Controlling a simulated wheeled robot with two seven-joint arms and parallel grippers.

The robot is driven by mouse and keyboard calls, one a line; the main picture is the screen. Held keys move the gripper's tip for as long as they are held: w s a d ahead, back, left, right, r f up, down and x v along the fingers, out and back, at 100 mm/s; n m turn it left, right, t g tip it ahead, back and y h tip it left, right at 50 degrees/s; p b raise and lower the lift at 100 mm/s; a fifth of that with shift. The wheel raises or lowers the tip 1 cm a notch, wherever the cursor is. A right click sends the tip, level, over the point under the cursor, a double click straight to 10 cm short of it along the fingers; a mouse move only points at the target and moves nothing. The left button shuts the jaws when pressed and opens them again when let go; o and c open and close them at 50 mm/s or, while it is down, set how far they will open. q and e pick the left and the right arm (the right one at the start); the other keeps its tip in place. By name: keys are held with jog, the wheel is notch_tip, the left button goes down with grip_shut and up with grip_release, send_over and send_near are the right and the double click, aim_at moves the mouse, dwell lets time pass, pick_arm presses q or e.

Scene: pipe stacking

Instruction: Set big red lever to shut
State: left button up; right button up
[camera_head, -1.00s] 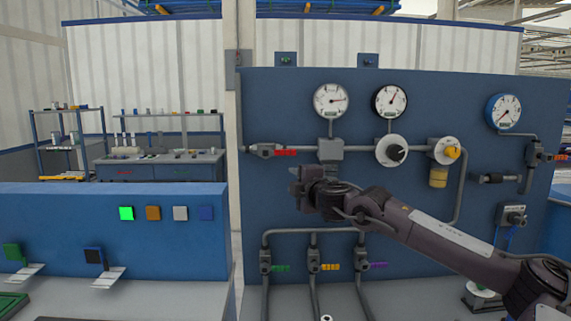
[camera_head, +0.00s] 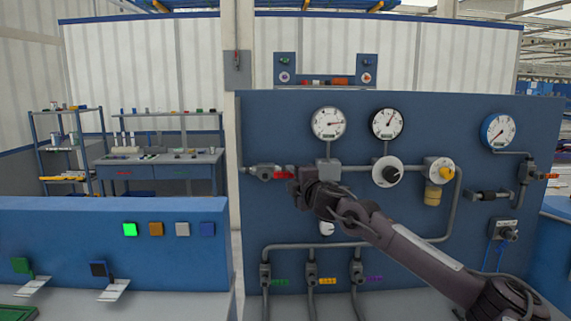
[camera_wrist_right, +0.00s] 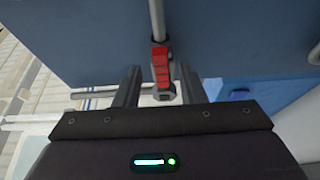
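The big red lever (camera_head: 282,174) sits on a valve in the horizontal pipe at the upper left of the blue panel. It lies along the pipe, pointing right in the head view. My right gripper (camera_head: 294,184) is at the lever's right end, and its fingers partly hide that end. In the right wrist view the red lever (camera_wrist_right: 160,66) lies between the two spread fingers of the right gripper (camera_wrist_right: 154,88), in line with the pipe. I see a gap on each side of it. My left gripper is in neither view.
Three gauges (camera_head: 328,123) sit above the pipes. A black knob (camera_head: 389,175) and a yellow knob (camera_head: 444,172) are to the right. Small green (camera_head: 280,282), orange (camera_head: 327,281) and purple (camera_head: 373,279) levers are below. My right arm crosses the panel's lower right.

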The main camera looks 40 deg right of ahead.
aim_at(287, 176)
jog(key=p+x, duration=0.1)
jog(key=x, duration=0.2)
jog(key=shift+a, duration=0.1)
jog(key=shift+w+f+p, duration=0.1)
jog(key=shift+w+p, duration=0.35)
jog(key=shift+w, duration=0.05)
jog(key=shift+c, duration=0.3)
grip_shut()
